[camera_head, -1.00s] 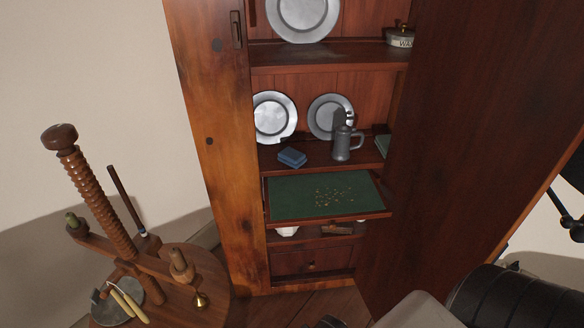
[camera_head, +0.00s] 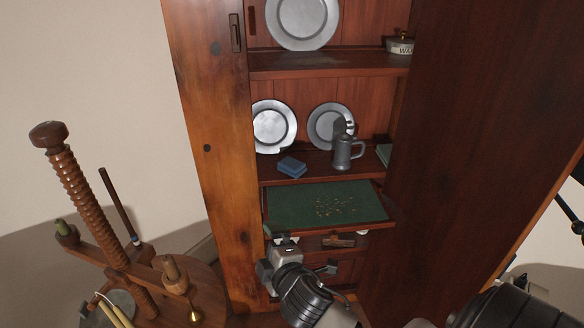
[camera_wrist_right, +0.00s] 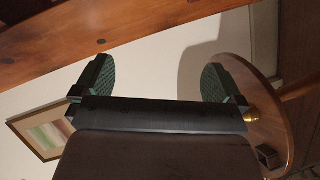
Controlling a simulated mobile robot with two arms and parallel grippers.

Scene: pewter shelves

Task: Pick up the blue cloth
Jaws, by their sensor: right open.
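The blue cloth (camera_head: 292,167) is a small folded stack. It lies on the middle shelf of the wooden cabinet, in front of the left pewter plate and left of a grey tankard. My right gripper (camera_head: 283,236) is below and in front of it, near the front edge of the green pull-out board. In the right wrist view its two green-padded fingers (camera_wrist_right: 158,85) are wide apart with nothing between them. The cloth does not show in the wrist view. My left gripper is not in view.
The green board (camera_head: 290,204) with small crumbs juts out below the cloth's shelf. The tankard (camera_head: 347,152) stands right of the cloth, and a pewter plate (camera_head: 274,125) leans behind. The cabinet's left side and open right door flank the opening. A round wooden stand (camera_head: 205,300) is at lower left.

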